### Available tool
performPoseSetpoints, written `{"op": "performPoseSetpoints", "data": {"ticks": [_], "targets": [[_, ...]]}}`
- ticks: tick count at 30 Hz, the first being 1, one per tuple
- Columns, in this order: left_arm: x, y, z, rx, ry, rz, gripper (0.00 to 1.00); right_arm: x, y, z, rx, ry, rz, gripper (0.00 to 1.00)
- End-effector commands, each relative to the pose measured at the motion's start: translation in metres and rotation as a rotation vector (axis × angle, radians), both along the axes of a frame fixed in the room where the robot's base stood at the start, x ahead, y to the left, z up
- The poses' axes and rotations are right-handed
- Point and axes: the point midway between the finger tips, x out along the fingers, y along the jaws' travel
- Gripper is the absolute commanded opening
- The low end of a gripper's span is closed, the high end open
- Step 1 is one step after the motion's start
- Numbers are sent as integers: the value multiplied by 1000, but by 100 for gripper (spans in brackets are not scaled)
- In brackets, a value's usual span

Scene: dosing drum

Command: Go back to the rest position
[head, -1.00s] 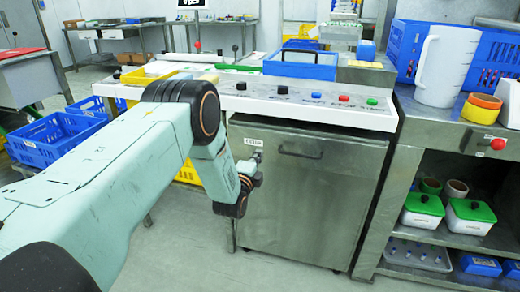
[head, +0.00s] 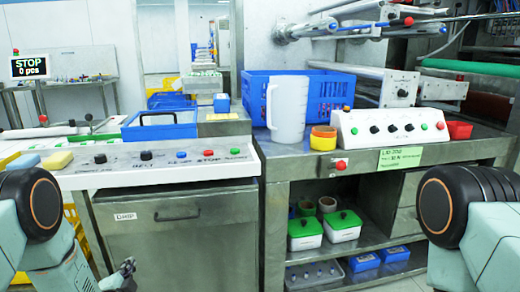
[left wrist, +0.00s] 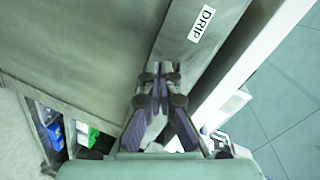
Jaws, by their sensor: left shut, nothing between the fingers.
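I cannot tell how far apart gripper and steel are. My right arm shows at the right edge of the head view, but its gripper is out of view.
A white control panel (head: 225,167) with knobs and buttons tops the cabinet. To the right, a steel bench (head: 450,150) holds a white jug (head: 288,108), a blue crate (head: 335,92) and a white switch box (head: 385,125). Green-lidded boxes (head: 343,225) stand on the shelf below.

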Motion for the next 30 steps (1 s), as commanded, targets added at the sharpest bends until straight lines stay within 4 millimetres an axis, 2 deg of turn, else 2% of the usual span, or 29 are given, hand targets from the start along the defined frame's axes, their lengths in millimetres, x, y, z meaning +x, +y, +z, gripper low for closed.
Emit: {"op": "performPoseSetpoints", "data": {"ticks": [1,5,8,9,11,12,16,18,21,25,27,30], "targets": [[-15,-8,-20,-115,63,16,0,0,0,0,0,0,0,40],[-63,-33,-64,-417,233,100,0,0,0,2,0,0,0,40],[-114,-57,-94,-628,386,203,0,0,0,5,0,0,0,40],[-136,-67,-103,-704,447,253,0,0,0,6,0,0,0,40],[-172,-81,-114,-801,537,334,0,0,0,8,0,0,0,40],[-196,-90,-119,-857,597,393,0,0,0,9,0,0,0,40],[-278,-114,-123,-980,781,590,0,0,0,14,0,0,0,40],[-319,-124,-119,-1009,869,689,0,0,0,16,0,0,0,40],[-369,-134,-108,-1008,972,789,0,0,0,20,0,0,0,40],[-409,-140,-92,-964,1065,823,0,0,0,24,0,0,0,40],[-417,-142,-85,-942,1087,816,0,0,0,27,0,0,0,40],[-414,-142,-84,-936,1085,804,0,0,0,28,0,0,0,40]]}}
